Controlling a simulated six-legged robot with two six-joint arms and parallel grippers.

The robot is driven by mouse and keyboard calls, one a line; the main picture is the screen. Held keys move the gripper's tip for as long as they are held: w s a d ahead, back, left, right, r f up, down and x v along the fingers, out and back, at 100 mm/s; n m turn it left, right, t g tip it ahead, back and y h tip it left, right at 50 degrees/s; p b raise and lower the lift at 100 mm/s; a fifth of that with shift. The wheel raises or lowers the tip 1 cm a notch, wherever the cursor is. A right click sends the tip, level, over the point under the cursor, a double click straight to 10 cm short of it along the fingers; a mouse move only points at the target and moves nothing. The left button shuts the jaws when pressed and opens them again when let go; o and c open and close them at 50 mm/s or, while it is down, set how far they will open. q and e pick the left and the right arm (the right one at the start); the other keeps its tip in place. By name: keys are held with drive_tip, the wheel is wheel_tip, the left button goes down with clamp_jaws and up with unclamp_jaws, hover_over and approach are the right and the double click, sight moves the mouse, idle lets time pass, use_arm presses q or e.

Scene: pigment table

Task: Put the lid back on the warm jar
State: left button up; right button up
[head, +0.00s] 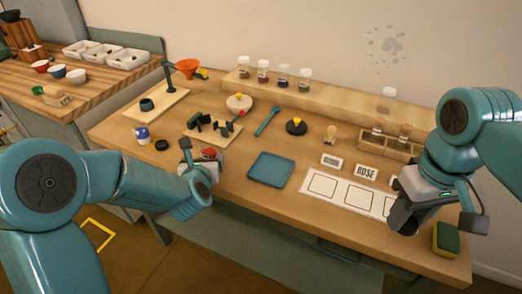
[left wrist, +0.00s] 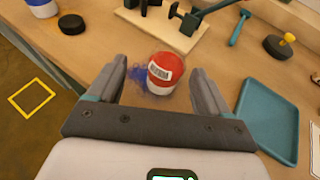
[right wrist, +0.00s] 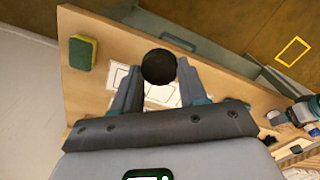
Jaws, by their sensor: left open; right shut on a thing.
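A white jar with a red band and a barcode label (left wrist: 163,72) stands on the table between the spread fingers of my left gripper (left wrist: 155,88). In the head view the red of this jar (head: 208,153) shows just beyond my left gripper (head: 198,165). My left gripper is open, and I cannot tell whether its fingers touch the jar. My right gripper (right wrist: 160,85) is shut on a round black lid (right wrist: 159,67), above the table's right end. A blue-and-white jar (head: 142,134) stands at the left, with another black lid (head: 162,144) lying beside it.
Blue powder or fuzz (left wrist: 140,74) lies beside the red jar. A stand with dark parts (head: 208,137) is just behind it. A blue tray (head: 271,169) and a white three-square sheet (head: 345,194) lie to the right. A green-yellow sponge (head: 446,238) sits at the right edge.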

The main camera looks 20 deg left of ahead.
sight(209, 152)
use_arm(q)
drive_tip(key=shift+w+f, duration=0.15)
drive_tip(key=shift+w, duration=0.15)
use_arm(e)
drive_tip(key=shift+w, duration=0.2)
use_arm(q)
drive_tip(key=p+x, duration=0.1)
drive_tip(key=x, duration=0.4)
drive_tip(key=shift+w+d+f+p, duration=0.1)
drive_tip(key=shift+d+p, duration=0.15)
drive_tip(key=shift+p, duration=0.1)
use_arm(e)
drive_tip(key=shift+r, duration=0.7)
use_arm(q)
drive_tip(key=shift+d, duration=0.1)
use_arm(e)
drive_tip(key=shift+s, duration=0.15)
use_arm(q)
drive_tip(key=shift+c, duration=0.3)
drive_tip(key=c, duration=1)
drive_tip(key=shift+c, duration=0.2)
